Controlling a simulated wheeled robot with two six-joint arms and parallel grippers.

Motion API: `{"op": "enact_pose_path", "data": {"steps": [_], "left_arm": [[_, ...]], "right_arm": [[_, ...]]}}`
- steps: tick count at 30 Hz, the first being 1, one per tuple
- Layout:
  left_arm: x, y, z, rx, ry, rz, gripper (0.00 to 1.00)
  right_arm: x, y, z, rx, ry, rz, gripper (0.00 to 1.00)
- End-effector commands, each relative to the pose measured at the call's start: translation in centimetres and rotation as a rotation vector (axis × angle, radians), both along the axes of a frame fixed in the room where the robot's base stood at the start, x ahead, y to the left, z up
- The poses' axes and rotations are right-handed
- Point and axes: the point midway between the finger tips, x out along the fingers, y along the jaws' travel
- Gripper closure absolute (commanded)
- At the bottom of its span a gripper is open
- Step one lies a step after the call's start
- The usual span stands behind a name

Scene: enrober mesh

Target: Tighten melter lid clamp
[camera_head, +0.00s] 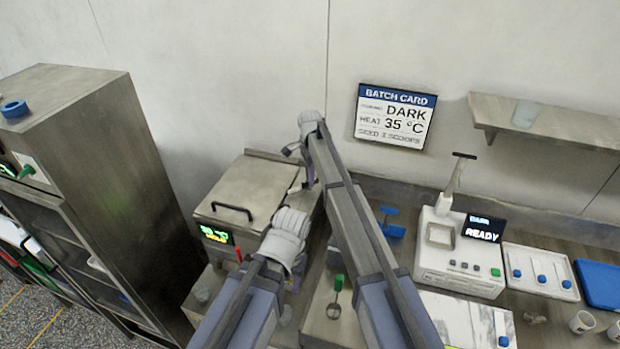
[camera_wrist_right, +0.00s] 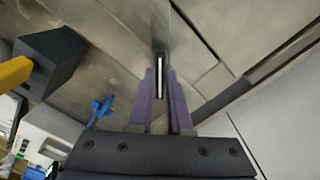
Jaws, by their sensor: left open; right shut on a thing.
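The melter (camera_head: 262,182) is a steel box with a flat lid, a black handle (camera_head: 232,211) and a lit display (camera_head: 216,234). My right gripper (camera_head: 308,180) is at the lid's right edge. In the right wrist view its purple fingers (camera_wrist_right: 160,98) are shut on a thin upright metal piece (camera_wrist_right: 160,35), which looks like the clamp's lever. The clamp's body is mostly hidden by my right arm in the head view. My left gripper (camera_head: 297,281) is open at the melter's front right, its fingers largely hidden behind its wrist.
A tall steel cabinet (camera_head: 85,150) stands at the left. Right of my arms are a blue-handled part (camera_head: 389,222), a white machine (camera_head: 455,262) showing READY, and a white tray (camera_head: 541,272). A batch card (camera_head: 395,116) hangs on the wall. A dark block (camera_wrist_right: 50,60) shows in the wrist view.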

Motion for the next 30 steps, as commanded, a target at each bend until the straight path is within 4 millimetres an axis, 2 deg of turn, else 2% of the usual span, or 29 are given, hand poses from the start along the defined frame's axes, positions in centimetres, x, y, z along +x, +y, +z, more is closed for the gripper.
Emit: {"op": "enact_pose_path", "data": {"steps": [30], "left_arm": [[0.00, 0.00, 0.00, 0.000, 0.000, 0.000, 0.50]], "right_arm": [[0.01, -0.02, 0.00, 0.000, 0.000, -0.335, 1.00]]}}
